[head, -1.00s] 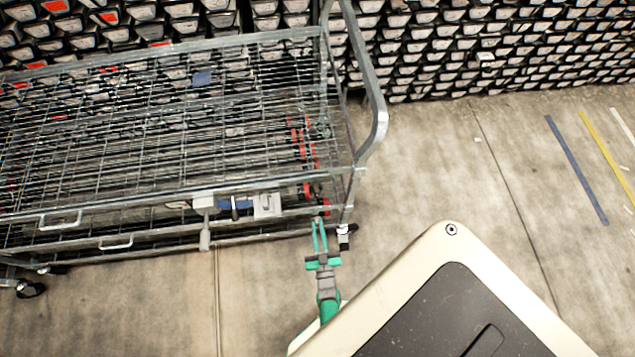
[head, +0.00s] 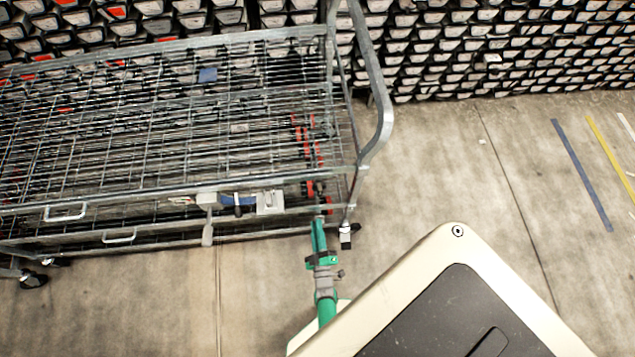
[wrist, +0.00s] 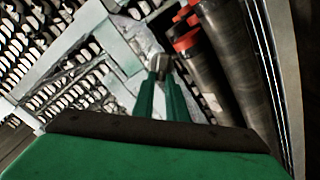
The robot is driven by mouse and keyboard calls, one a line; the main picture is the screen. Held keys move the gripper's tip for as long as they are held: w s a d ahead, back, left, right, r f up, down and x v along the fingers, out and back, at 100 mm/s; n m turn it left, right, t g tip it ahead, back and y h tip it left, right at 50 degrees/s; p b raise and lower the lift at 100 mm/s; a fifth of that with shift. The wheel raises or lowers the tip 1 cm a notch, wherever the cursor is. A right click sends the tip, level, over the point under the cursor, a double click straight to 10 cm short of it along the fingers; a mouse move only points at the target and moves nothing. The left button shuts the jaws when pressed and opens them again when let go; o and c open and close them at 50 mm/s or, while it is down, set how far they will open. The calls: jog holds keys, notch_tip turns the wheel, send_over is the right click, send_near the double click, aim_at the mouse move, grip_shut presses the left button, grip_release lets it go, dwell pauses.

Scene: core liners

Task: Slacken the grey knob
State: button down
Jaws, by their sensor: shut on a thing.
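The grey knob (wrist: 158,65) is a small pale grey piece at the tips of my green fingers in the wrist view. My gripper (wrist: 159,78) is shut on it. A grey metal plate or bracket lies behind the knob. In the head view my gripper (head: 318,222) is at the lower right corner of the wire cart (head: 180,205), close to its front rail. The knob is too small and too covered by the fingers to make out there.
Dark cylinders with red collars (wrist: 186,40) stand close to the right of the fingers. A caster (head: 346,236) is just right of my gripper. A grey clamp with a hanging handle (head: 207,232) sits on the cart's front. Open floor (head: 450,150) lies to the right.

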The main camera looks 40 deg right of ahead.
jog(key=n, duration=0.3)
jog(key=f+n, duration=0.1)
jog(key=n, duration=0.6)
jog(key=shift+w+a+f, duration=0.1)
jog(key=shift+a+f, duration=0.15)
jog(key=shift+a, duration=0.1)
jog(key=shift+n, duration=0.3)
jog(key=c, duration=1.8)
grip_release()
jog(key=shift+d, duration=0.1)
jog(key=shift+o, duration=0.2)
